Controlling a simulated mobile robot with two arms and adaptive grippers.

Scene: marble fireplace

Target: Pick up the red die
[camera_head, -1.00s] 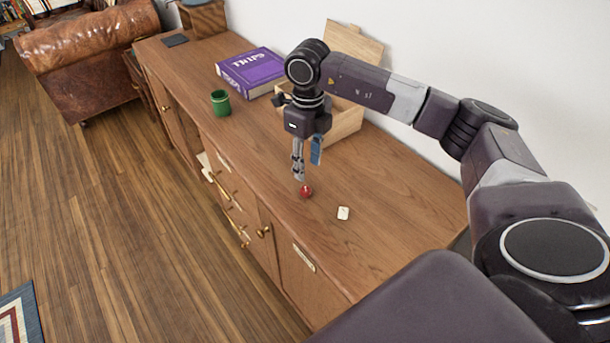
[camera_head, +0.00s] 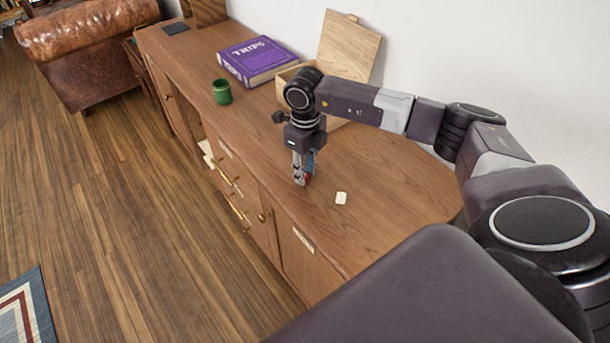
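My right gripper (camera_head: 302,178) points down at the wooden cabinet top, its fingertips low at the surface. The red die (camera_head: 308,177) is almost wholly hidden by the fingers; only a sliver of red shows at their right side. The fingers are at the die, but from this angle I cannot tell whether they are closed on it or only around it. My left gripper is not in view.
A small white die or tile (camera_head: 341,198) lies just right of the gripper. Behind the arm stands an open wooden box (camera_head: 349,48). A purple book (camera_head: 258,60) and a green cup (camera_head: 222,91) are farther back. The top's front right is clear.

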